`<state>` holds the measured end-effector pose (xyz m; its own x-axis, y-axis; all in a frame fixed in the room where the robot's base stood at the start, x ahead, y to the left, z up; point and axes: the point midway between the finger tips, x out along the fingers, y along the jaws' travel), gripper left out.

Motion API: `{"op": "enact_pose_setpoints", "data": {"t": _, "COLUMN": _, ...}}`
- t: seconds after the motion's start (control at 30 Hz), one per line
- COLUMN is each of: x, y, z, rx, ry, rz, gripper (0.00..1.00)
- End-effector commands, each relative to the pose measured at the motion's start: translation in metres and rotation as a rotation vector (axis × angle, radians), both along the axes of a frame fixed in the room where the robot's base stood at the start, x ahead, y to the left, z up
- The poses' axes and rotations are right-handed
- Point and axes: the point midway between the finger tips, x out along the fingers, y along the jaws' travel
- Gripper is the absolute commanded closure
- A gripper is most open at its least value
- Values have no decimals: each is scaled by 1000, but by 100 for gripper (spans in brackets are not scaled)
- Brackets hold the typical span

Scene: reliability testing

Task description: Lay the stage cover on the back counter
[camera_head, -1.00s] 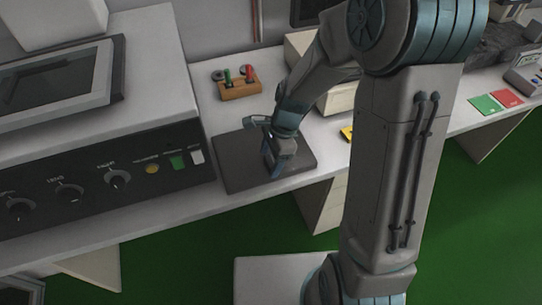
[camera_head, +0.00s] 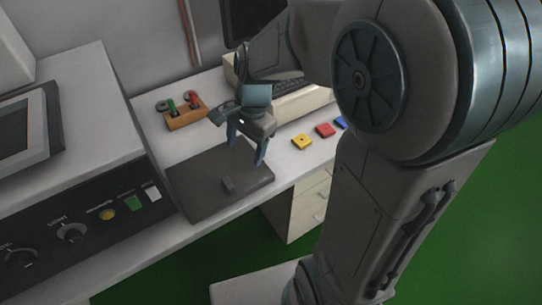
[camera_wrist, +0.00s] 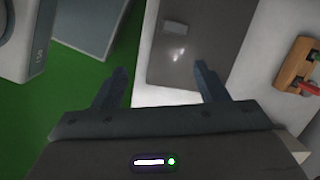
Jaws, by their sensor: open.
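A flat dark grey plate with a small raised block-shaped handle, which looks like the stage cover (camera_head: 198,197), lies flat on the light counter (camera_head: 150,237), beside the dark control panel. Its front edge is close to the counter's front edge. My gripper (camera_head: 246,150) is open and empty above the plate's far right part, apart from the handle. In the wrist view, the cover (camera_wrist: 215,50) and its handle lie beyond my open fingers (camera_wrist: 160,70), and nothing is between the fingertips.
A wooden holder (camera_head: 183,118) with red and green pieces stands behind the cover. The large instrument with dials (camera_head: 72,233) borders the cover on the left.

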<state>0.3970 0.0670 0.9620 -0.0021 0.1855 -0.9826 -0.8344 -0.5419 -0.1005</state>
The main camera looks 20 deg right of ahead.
Motion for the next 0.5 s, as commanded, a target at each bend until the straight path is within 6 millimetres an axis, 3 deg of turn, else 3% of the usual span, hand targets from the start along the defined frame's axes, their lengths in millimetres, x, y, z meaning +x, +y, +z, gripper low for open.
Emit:
{"op": "enact_pose_setpoints", "data": {"t": 0.1, "x": -29, "y": -20, "z": 18, "rx": -68, "ry": -113, "rz": 251, "gripper": 33}}
{"op": "enact_pose_setpoints", "data": {"t": 0.3, "x": -72, "y": -48, "z": 34, "rx": -193, "ry": -247, "rz": 657, "gripper": 33}}
{"op": "enact_pose_setpoints", "data": {"t": 0.5, "x": -96, "y": -62, "z": 37, "rx": -271, "ry": -302, "rz": 893, "gripper": 33}}
